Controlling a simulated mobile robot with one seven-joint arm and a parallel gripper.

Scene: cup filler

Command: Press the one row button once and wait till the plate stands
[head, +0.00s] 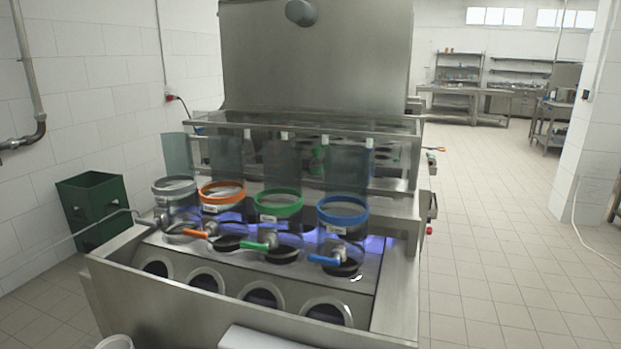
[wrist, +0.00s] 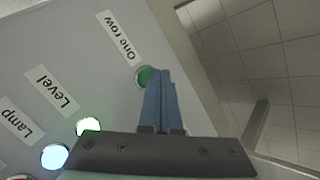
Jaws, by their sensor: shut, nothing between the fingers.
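My gripper (wrist: 160,72) shows in the wrist view with its two blue fingers shut together and nothing between them. The green button (wrist: 143,76) with the label "One row" (wrist: 119,38) is right at the fingertips, which partly cover it. I cannot tell whether the fingers touch it or whether it is pressed in. In the head view, a metal plate with a row of round holes (head: 236,288) lies at the front of the filling machine. A single picture does not show whether it moves. My gripper does not show in the head view.
Beside the button are a lit, whitish-green button labelled "Level" (wrist: 88,125) and a lit, pale-blue one labelled "Lamp" (wrist: 54,157). Clear cylinders with grey, orange (head: 222,193), green and blue (head: 342,211) rings stand above the plate.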

